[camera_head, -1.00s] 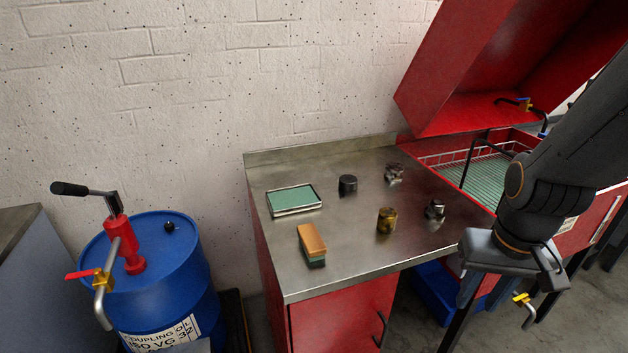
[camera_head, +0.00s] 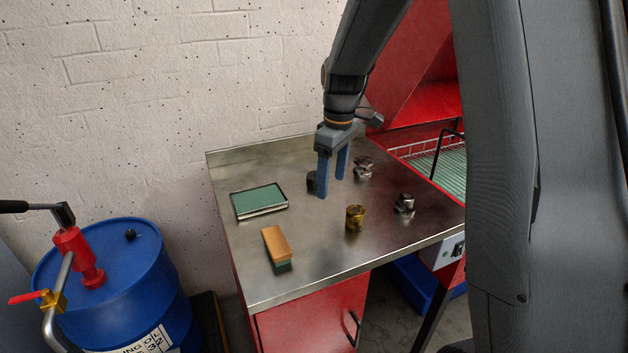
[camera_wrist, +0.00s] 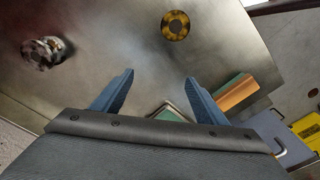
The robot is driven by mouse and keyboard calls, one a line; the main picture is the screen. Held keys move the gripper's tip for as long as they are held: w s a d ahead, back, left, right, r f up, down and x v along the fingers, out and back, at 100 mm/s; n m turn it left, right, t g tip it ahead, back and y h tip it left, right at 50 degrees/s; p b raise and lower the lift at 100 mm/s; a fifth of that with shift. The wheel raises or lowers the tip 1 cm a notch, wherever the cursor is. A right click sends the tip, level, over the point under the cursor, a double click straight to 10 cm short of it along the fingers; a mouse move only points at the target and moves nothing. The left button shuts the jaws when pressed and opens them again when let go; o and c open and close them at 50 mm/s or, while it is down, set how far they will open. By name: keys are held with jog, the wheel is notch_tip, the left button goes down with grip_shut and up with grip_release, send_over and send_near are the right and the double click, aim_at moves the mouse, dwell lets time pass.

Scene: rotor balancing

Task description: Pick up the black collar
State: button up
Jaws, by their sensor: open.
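The black collar (camera_head: 311,182) stands on the metal bench top, partly hidden behind my gripper's left finger in the head view. I cannot make it out in the wrist view. My gripper (camera_head: 331,188) is open, with two blue fingers pointing down over the bench beside the collar. In the wrist view my gripper (camera_wrist: 156,78) shows both fingers apart with bare metal between their tips. The head view does not show clearly whether a finger touches the collar.
A brass collar (camera_head: 355,218), also in the wrist view (camera_wrist: 176,26), and two silver parts (camera_head: 363,169) (camera_head: 404,204) stand nearby. A green-topped tray (camera_head: 259,214) and an orange brush (camera_head: 275,243) lie left. A red washer cabinet (camera_head: 425,105) stands behind right; a blue drum (camera_head: 110,262) stands left.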

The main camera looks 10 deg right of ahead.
jog(key=w+n, duration=0.3)
jog(key=w, duration=0.2)
jog(key=w+n, duration=0.2)
jog(key=w, duration=0.2)
jog(key=w+n, duration=0.3)
jog(key=w, duration=0.2)
jog(key=shift+w+d+r+n+g+y, duration=0.3)
jog(key=shift+w+d+y, duration=0.05)
jog(key=shift+d+y, duration=0.05)
jog(key=shift+w+a+f+p, duration=0.1)
jog(key=shift+a+f+p, duration=0.1)
jog(key=shift+f+p, duration=0.75)
jog(key=shift+w+a+f+p, duration=0.15)
jog(key=shift+f+p, duration=0.15)
jog(key=shift+f, duration=1.25)
jog(key=shift+s+a+f+p, duration=0.1)
jog(key=shift+a+f+p, duration=0.1)
jog(key=shift+f+p, duration=0.75)
jog(key=shift+w+f+b, duration=0.1)
jog(key=shift+f+b, duration=0.15)
jog(key=shift+b, duration=0.05)
jog(key=c, duration=1.5)
